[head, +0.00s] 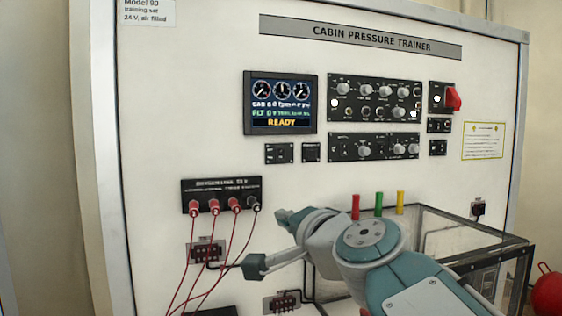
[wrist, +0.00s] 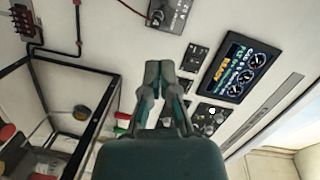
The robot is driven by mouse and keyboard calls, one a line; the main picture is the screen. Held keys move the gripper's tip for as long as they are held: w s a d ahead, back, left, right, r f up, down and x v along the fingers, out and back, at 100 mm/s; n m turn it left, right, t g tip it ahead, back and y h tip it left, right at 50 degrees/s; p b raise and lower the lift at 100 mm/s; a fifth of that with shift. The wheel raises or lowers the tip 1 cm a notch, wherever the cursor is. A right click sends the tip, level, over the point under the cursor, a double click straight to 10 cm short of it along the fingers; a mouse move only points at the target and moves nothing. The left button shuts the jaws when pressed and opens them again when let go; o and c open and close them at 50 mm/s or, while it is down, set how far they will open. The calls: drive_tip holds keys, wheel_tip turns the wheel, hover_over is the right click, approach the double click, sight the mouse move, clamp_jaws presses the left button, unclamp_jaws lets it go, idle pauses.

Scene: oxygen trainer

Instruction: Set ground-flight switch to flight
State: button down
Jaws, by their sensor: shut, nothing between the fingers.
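The cabin pressure trainer panel (head: 230,50) stands upright before me. Its small switch modules include a left one (head: 279,153) and a second one (head: 311,152) below the display, and an upper one (head: 439,125) and a lower one (head: 438,147) at the right. Their labels are too small to read, so I cannot tell which is the ground-flight switch or its position. In the wrist view, my gripper (wrist: 159,70) is shut and empty, with small modules (wrist: 195,57) beyond it. In the head view, my arm reaches toward the lower middle of the panel.
The display (head: 281,102) reads READY. Red cables hang from the jack block (head: 222,190) at left. A clear tank with a dark frame (head: 470,222) juts out at lower right, behind my arm.

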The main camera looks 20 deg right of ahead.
sight(281, 150)
drive_tip(key=w+d+r+m+t+h, duration=0.1)
drive_tip(key=d+r+m+t+h, duration=0.1)
drive_tip(key=d+r+m, duration=0.2)
wheel_tip(281, 150, up, 3)
drive_tip(key=shift+d+r+m+h, duration=0.1)
drive_tip(key=shift+d+m+h, duration=0.3)
drive_tip(key=shift+m, duration=0.3)
drive_tip(key=shift+w, duration=0.1)
drive_tip(key=w, duration=0.4)
drive_tip(key=w+r, duration=0.1)
drive_tip(key=w, duration=0.9)
drive_tip(key=shift+d+r, duration=0.35)
drive_tip(key=shift+d, duration=0.05)
drive_tip(key=shift+w, duration=0.1)
